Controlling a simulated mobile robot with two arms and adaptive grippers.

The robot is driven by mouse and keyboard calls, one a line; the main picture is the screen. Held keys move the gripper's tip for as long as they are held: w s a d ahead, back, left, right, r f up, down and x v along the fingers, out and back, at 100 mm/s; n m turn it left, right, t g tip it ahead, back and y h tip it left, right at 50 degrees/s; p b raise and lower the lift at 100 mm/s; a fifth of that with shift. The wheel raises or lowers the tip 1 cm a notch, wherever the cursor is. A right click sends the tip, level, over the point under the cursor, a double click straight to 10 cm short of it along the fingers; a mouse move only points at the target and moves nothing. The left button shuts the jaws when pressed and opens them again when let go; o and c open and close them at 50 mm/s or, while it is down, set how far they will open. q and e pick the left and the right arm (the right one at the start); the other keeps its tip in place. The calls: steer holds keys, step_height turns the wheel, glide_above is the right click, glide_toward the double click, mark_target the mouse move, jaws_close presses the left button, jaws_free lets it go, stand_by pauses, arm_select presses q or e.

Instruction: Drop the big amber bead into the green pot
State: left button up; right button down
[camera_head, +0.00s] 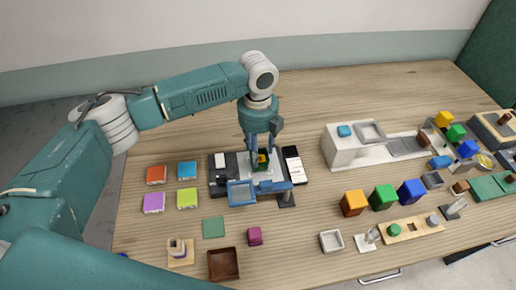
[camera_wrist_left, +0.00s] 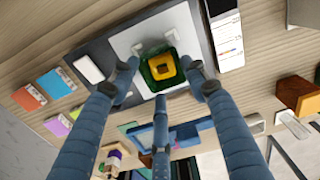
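The green pot (camera_head: 264,167) is a small dark-green square cup on a pale plate of a grey-black device; it also shows in the left wrist view (camera_wrist_left: 149,76). The amber bead (camera_head: 262,158) is a yellow-orange block with a dark square centre. In the left wrist view the bead (camera_wrist_left: 163,64) lies within the pot's outline and appears to sit in it. My left gripper (camera_head: 263,154) points down over the pot. Its fingers (camera_wrist_left: 163,72) are spread either side of the pot, apart from the bead. My right gripper is not in view.
A blue frame (camera_head: 231,202) stands just in front of the pot. Coloured tiles (camera_head: 155,175) lie to the left. A white stand (camera_head: 338,158) and several coloured blocks (camera_head: 354,203) crowd the right.

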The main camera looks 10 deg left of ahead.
arm_select(q)
steer(key=shift+r, duration=0.1)
step_height(320, 180, up, 12)
stand_by(0.6)
